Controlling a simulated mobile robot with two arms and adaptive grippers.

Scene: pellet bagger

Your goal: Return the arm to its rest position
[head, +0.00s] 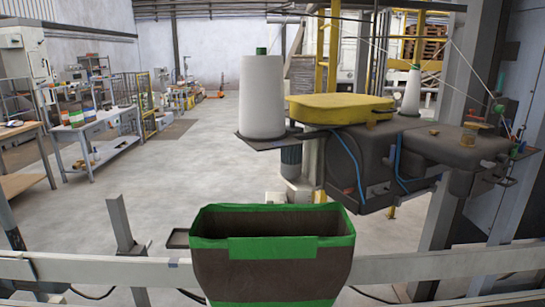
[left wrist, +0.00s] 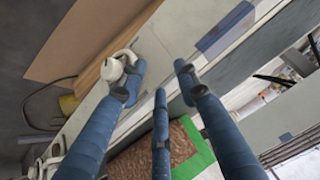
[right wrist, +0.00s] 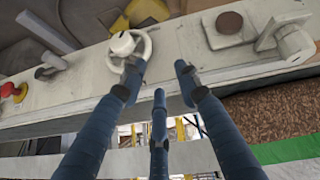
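My left gripper (left wrist: 158,78) is open and empty in the left wrist view. Its three blue fingers are spread over a pale rail, with a brown, green-edged surface (left wrist: 172,150) below. My right gripper (right wrist: 160,78) is open and empty in the right wrist view. Its fingers point at a pale machine panel (right wrist: 190,75), and a white round knob (right wrist: 123,43) shows by its left fingertip. Neither gripper nor arm shows in the head view. A dark brown bag (head: 272,272) with a green rim stands open at the bottom middle of the head view.
A pale rail (head: 440,268) runs across behind the bag. A sewing machine with a yellow cover (head: 338,106) and a white thread cone (head: 261,97) stand beyond it. A red button (right wrist: 20,92) is at the right wrist view's left. Open floor (head: 180,175) lies at left.

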